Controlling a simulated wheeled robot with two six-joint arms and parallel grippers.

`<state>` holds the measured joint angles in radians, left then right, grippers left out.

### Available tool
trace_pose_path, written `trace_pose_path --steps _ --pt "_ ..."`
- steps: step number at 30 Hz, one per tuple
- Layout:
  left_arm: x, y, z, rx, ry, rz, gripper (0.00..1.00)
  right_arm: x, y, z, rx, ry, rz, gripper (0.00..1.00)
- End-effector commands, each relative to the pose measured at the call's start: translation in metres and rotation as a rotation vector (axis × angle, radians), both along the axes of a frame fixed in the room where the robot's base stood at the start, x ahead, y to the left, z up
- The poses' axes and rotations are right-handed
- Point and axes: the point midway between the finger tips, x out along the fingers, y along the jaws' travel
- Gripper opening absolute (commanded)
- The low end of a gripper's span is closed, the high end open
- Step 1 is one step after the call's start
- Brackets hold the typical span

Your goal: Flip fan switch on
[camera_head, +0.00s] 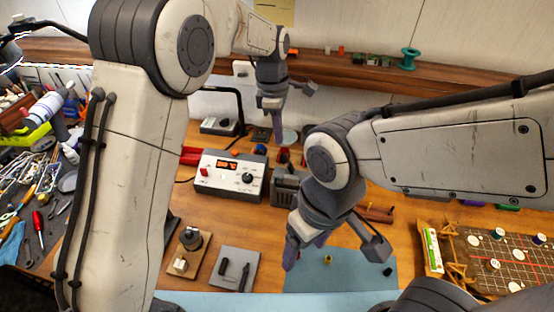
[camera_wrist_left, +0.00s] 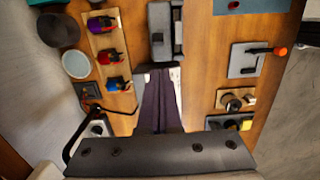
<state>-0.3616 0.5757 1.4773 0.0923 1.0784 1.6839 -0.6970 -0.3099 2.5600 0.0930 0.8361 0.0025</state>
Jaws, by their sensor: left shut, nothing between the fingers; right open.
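No switch labelled as the fan's can be made out. My right gripper (camera_head: 300,250) is open above the blue mat.
A grey device (camera_head: 287,190) stands right of the control box. A board with coloured parts (camera_wrist_left: 107,45) and a round pale dish (camera_wrist_left: 76,64) lie near my left gripper. A blue mat (camera_head: 340,272) and a gridded board (camera_head: 505,255) are at right; tools crowd the left.

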Motion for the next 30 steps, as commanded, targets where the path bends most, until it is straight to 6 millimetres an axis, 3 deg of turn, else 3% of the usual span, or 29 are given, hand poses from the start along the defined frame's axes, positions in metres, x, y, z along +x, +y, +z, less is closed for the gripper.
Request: trace_pose_path --steps 8,21,30 --pt "-0.001 -0.003 -0.006 0.000 0.002 -0.005 0.00 0.000 0.000 0.003 0.000 0.000 0.000 0.75" --pt "-0.003 -0.007 -0.079 0.001 0.005 -0.004 0.00 0.000 0.000 0.025 0.000 0.000 0.001 0.75" --pt "-0.003 -0.008 -0.100 0.000 0.000 -0.004 0.00 0.000 0.000 0.029 0.000 0.000 0.002 0.75"
